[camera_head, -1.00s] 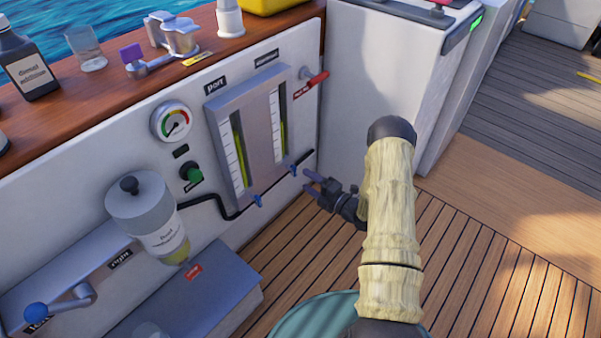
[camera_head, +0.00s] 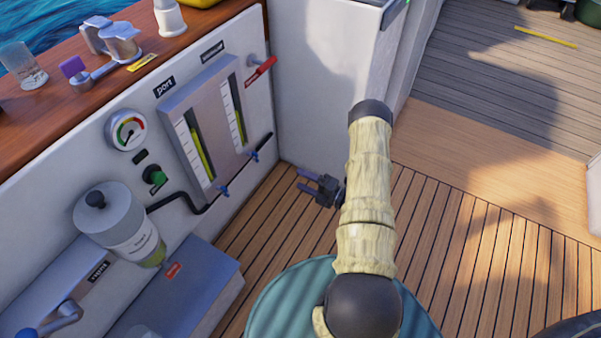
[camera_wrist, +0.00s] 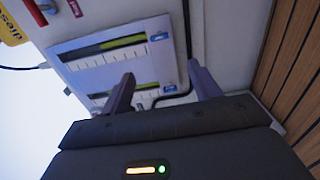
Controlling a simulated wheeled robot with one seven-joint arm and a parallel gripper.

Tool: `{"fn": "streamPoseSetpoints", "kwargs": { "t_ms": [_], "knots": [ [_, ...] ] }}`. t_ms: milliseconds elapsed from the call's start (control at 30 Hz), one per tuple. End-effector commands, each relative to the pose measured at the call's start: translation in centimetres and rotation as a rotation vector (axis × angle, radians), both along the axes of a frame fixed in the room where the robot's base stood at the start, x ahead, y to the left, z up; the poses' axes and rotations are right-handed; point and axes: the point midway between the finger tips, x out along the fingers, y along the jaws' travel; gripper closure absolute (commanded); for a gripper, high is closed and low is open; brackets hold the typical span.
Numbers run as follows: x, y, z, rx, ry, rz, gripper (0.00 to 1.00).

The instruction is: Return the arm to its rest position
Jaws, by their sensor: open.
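My gripper (camera_head: 306,184) is in front of the white panel wall, low and to the right of the sight-gauge panel, above the wooden deck. Its two purple fingers are apart and nothing is between them. In the wrist view my gripper (camera_wrist: 163,92) also shows open, with the gauge panel (camera_wrist: 110,60) beyond its fingers. My tan-sleeved arm reaches forward in the head view and hides part of the gripper's wrist.
The gauge panel (camera_head: 207,130) has blue valves below it and a red-handled lever (camera_head: 260,72) at its upper right. A filter canister (camera_head: 120,225) and a grey box (camera_head: 185,290) stand at left. A white cabinet (camera_head: 325,90) rises behind. Open deck (camera_head: 470,220) lies to the right.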

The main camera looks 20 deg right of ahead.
Motion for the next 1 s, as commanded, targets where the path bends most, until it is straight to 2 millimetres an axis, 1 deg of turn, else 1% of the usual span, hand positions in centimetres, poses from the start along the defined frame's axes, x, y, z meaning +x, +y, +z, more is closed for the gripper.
{"fn": "streamPoseSetpoints", "kwargs": {
  "t_ms": [267,367,467,600,733,867,1000],
  "knots": [
    [0.2,0.2,0.1,-0.002,0.004,0.003,0.38],
    [0.9,0.3,0.9,-0.010,0.035,-0.002,0.38],
    [2.4,0.3,2.2,-0.027,0.109,-0.022,0.38],
    [5.1,0.3,5.1,-0.043,0.272,-0.089,0.38],
    [7.0,0.2,8.1,-0.030,0.432,-0.190,0.38],
    [8.0,0.2,11.4,0.010,0.581,-0.314,0.38],
    [8.0,0.5,15.3,0.082,0.730,-0.466,0.38]
  ]
}}
